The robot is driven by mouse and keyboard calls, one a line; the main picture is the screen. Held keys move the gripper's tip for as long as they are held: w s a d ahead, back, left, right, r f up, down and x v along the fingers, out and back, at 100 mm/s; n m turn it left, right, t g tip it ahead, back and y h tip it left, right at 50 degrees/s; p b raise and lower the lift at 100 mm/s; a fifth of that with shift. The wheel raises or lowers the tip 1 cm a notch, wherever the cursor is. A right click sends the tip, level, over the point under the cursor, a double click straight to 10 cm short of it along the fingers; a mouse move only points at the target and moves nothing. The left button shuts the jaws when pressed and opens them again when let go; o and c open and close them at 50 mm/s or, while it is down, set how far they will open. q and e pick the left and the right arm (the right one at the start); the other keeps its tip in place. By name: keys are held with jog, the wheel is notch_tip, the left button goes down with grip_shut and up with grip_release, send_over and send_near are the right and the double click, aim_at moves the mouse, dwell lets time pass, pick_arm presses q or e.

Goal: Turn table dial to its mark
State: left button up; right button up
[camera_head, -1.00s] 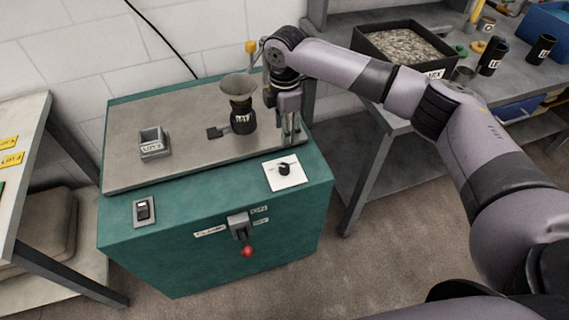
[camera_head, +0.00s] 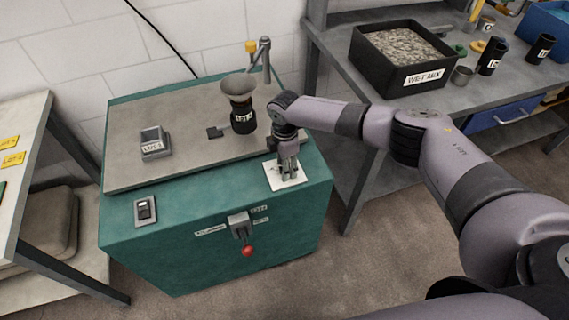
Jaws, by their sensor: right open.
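The dial's white plate (camera_head: 273,177) lies on the right front part of the green cabinet's top (camera_head: 215,185). My right gripper (camera_head: 288,176) points down over this plate, with its fingers at the dial. The fingers hide the dial's knob and most of its markings. The gripper is open; whether the fingers touch the knob I cannot tell. My left gripper is not in view.
A black cylinder with a funnel (camera_head: 240,105) stands behind on the grey plate, near a gantry post (camera_head: 265,60). A small grey holder (camera_head: 153,143), a rocker switch (camera_head: 144,211) and a red-knobbed lever (camera_head: 246,250) are left and in front. A bench with a gravel box (camera_head: 400,55) is at right.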

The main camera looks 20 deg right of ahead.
jog(key=shift+c, duration=0.2)
grip_shut()
dwell(0.4)
